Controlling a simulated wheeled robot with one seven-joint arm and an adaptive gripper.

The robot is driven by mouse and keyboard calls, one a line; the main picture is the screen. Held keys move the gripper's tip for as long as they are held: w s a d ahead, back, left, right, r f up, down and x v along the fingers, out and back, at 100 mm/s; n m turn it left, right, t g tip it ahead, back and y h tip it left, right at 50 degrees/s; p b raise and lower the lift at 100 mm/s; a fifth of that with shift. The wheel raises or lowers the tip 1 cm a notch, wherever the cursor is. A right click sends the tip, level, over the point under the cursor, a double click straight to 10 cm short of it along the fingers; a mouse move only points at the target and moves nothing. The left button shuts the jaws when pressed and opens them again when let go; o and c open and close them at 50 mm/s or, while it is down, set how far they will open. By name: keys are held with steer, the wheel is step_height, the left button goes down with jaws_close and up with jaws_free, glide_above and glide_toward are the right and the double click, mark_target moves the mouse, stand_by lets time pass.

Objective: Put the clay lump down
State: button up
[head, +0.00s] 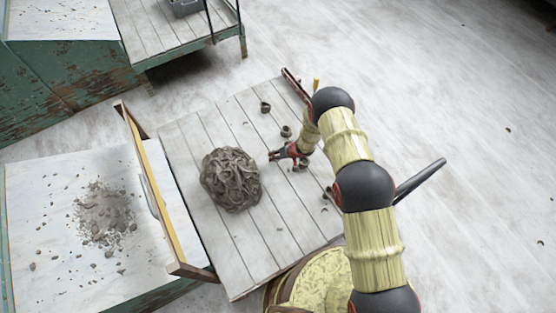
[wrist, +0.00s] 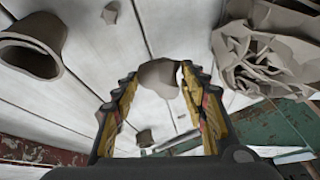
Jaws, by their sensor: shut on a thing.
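My gripper (head: 276,154) is low over the slatted wooden table (head: 190,134), just right of a big heap of clay trimmings (head: 232,180). In the wrist view, my gripper (wrist: 158,84) is shut on a grey-brown clay lump (wrist: 158,75) between its two fingertips. The heap (wrist: 262,55) is at the upper right of the wrist view.
Loose clay pieces (head: 265,107) lie near the gripper; a hollow one (wrist: 32,55) is at upper left in the wrist view. An upright wooden board (head: 155,190) edges the table's left side. Bare slats show in front of the heap (head: 262,245).

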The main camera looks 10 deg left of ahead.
steer(key=shift+f+b, duration=0.65)
steer(key=shift+f, duration=0.8)
steer(key=shift+f, duration=0.2)
steer(key=o, duration=1.3)
steer(key=shift+s, duration=0.1)
steer(key=shift+r, duration=0.15)
